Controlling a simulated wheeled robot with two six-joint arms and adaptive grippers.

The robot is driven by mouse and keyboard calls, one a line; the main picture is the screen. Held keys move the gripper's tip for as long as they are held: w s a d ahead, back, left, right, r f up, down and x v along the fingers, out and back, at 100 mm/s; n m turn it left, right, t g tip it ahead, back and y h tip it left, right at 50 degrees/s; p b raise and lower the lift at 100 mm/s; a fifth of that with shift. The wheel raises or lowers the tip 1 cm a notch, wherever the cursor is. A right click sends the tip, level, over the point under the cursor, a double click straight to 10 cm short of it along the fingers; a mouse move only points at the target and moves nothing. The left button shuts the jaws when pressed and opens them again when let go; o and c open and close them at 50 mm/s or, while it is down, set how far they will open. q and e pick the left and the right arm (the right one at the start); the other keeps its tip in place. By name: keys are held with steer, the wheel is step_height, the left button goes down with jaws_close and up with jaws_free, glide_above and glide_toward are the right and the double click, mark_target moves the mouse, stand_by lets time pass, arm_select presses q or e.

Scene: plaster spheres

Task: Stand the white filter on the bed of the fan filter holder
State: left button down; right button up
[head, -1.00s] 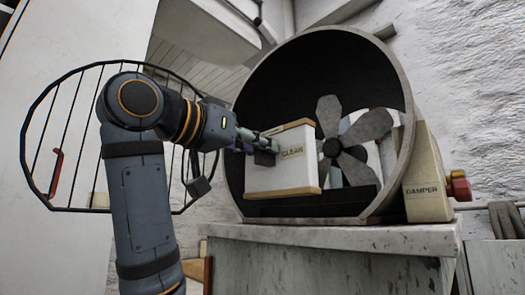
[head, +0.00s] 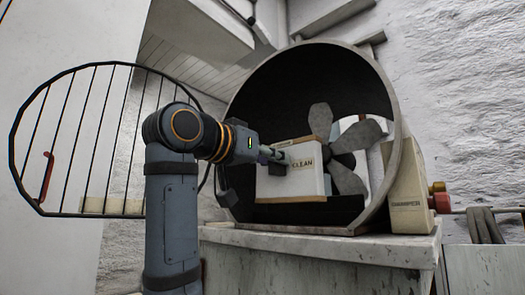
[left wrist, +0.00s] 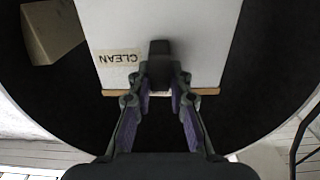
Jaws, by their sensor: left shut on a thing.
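The white filter (head: 290,183), a panel labelled CLEAN with wooden top and bottom edges, stands nearly upright in the mouth of the round fan filter holder (head: 388,80). My left gripper (head: 280,158) is shut on it near its upper part. In the left wrist view the filter (left wrist: 205,35) fills the upper middle, with my left gripper (left wrist: 160,90) at its wooden edge. The dark bed (head: 342,212) lies low inside the holder. I cannot tell whether the filter touches it. The grey fan (head: 346,160) is partly hidden behind the filter. My right gripper is not in view.
A round wire guard (head: 75,138) stands swung open at the left. The tan damper box (head: 407,190) with a red knob (head: 440,203) sits right of the holder. Both stand over a worn pale ledge (head: 330,245). A tan block (left wrist: 52,30) shows in the left wrist view.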

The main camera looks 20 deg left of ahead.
mark_target(283, 180)
arm_select(q)
steer(key=p+x, duration=0.2)
steer(key=x, duration=0.3)
steer(key=shift+w, duration=0.15)
steer(key=shift+w+d, duration=0.25)
steer(key=shift+w, duration=0.2)
steer(key=shift+f, duration=0.3)
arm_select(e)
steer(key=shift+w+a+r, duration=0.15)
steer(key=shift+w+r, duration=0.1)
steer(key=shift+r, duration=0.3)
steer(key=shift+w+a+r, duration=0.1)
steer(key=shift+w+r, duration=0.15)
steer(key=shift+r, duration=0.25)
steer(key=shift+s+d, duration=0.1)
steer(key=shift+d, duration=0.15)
arm_select(q)
steer(key=shift+f+b, duration=0.4)
steer(key=shift+b, duration=0.15)
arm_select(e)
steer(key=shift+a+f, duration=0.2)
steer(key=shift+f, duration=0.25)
arm_select(q)
steer(key=shift+f+b, duration=1.2)
steer(key=shift+f, duration=0.1)
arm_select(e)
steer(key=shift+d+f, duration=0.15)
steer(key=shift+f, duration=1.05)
